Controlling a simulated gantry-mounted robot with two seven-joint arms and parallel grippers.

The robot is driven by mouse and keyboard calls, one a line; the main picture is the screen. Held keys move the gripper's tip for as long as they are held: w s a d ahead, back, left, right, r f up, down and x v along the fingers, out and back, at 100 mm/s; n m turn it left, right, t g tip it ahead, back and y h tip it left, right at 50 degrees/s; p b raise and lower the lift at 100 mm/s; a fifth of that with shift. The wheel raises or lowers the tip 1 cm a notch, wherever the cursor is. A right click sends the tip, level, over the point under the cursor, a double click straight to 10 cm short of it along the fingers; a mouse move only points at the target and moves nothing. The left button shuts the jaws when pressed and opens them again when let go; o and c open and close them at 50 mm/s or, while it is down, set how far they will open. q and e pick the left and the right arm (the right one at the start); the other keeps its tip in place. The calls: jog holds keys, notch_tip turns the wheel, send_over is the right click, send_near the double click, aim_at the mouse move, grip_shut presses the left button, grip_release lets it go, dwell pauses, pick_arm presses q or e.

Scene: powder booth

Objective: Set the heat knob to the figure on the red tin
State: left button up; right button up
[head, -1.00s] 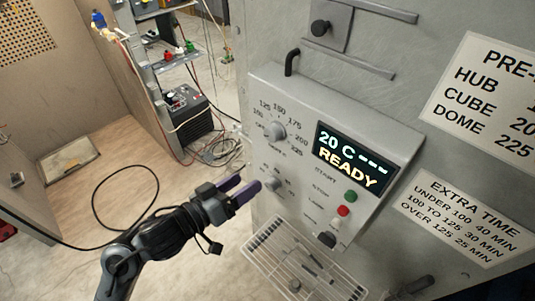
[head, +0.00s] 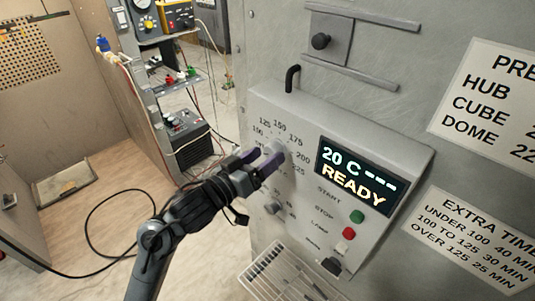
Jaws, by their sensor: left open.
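The heat knob (head: 281,147) is a pale round dial on the sloped grey control panel (head: 292,104). Figures from 100 to 225 ring it. My left gripper (head: 262,161) is open, its purple fingertips at the knob's lower left side and partly covering it. I cannot tell whether they touch it, and the knob's pointer is not readable. The display (head: 357,171) reads "20 C ---" and "READY". No red tin can be made out for sure; a small red item (head: 170,79) stands on the far shelf, too small to identify. My right gripper is not in view.
A second, smaller knob (head: 272,208) sits below. Green (head: 357,216) and red (head: 349,233) buttons and a dark switch (head: 331,265) are at the right. A wire rack (head: 275,275) juts out beneath. Signs list parts (head: 492,95) and extra times (head: 473,238).

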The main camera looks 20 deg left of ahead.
pick_arm(q)
jog(key=shift+x, duration=0.9)
jog(key=c, duration=1)
